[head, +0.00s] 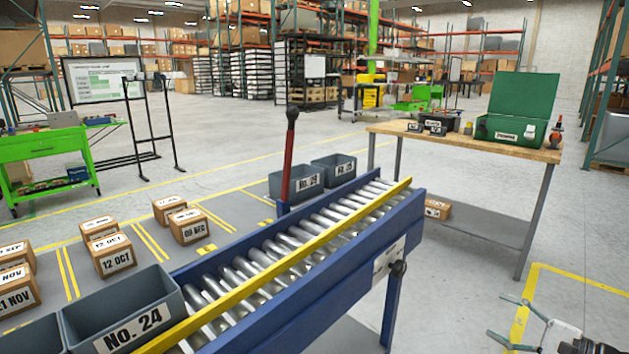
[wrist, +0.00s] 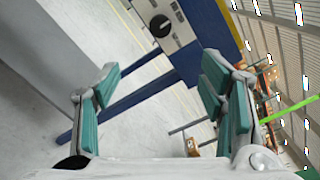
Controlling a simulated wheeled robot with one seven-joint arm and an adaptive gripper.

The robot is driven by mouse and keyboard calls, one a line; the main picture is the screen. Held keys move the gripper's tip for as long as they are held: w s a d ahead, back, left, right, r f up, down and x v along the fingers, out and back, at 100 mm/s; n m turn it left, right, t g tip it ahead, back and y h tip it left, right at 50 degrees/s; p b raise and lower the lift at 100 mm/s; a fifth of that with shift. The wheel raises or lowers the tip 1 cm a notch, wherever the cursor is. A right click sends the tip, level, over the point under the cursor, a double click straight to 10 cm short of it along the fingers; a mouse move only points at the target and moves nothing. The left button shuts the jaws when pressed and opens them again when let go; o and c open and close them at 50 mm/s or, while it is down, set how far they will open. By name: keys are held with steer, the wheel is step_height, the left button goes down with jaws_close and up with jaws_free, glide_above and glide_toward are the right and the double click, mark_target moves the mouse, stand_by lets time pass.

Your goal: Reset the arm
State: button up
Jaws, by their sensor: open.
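My gripper (head: 508,322) shows at the bottom right corner of the head view, over the grey floor near a yellow floor line. In the wrist view my gripper (wrist: 160,78) has its two teal-padded fingers spread wide apart, with nothing between them. It is to the right of the blue roller conveyor (head: 345,290) and apart from it. The wrist view is tilted and shows the conveyor's blue side (wrist: 208,35) with a black knob (wrist: 160,25) on a pale panel beyond the fingers. Most of my arm is out of the head view.
A grey bin marked No. 24 (head: 125,305) stands at the conveyor's near left end. Two grey bins (head: 297,181) and a red-handled lever (head: 289,155) are on its far side. Dated cartons (head: 113,256) lie at left. A wooden table (head: 465,142) bears an open green case (head: 520,105).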

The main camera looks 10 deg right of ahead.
steer(key=s+a+r+n+g+h, duration=0.1)
steer(key=s+a+r+n+g, duration=0.15)
steer(key=a+r+g, duration=0.4)
steer(key=s+a+r+n+g, duration=0.1)
steer(key=s+a+n+g, duration=0.2)
steer(key=a, duration=0.6)
steer(key=s+a+r+n+g+h, duration=0.1)
steer(key=a+r+n+g, duration=0.35)
steer(key=a, duration=0.35)
steer(key=s+a+r+n+h, duration=0.2)
steer(key=s+a+r+h, duration=0.1)
steer(key=s, duration=0.4)
steer(key=s+a+r+n+h, duration=0.2)
steer(key=s+r+n+h, duration=0.1)
steer(key=s, duration=0.5)
steer(key=s+a+r+n+h, duration=0.2)
steer(key=s+a+r+h, duration=0.1)
steer(key=s, duration=0.4)
step_height(320, 180, up, 18)
steer(key=t+p, duration=0.4)
steer(key=p, duration=1.2)
steer(key=shift+s+d+f, duration=0.15)
steer(key=shift+d+f, duration=0.1)
steer(key=shift+c, duration=0.5)
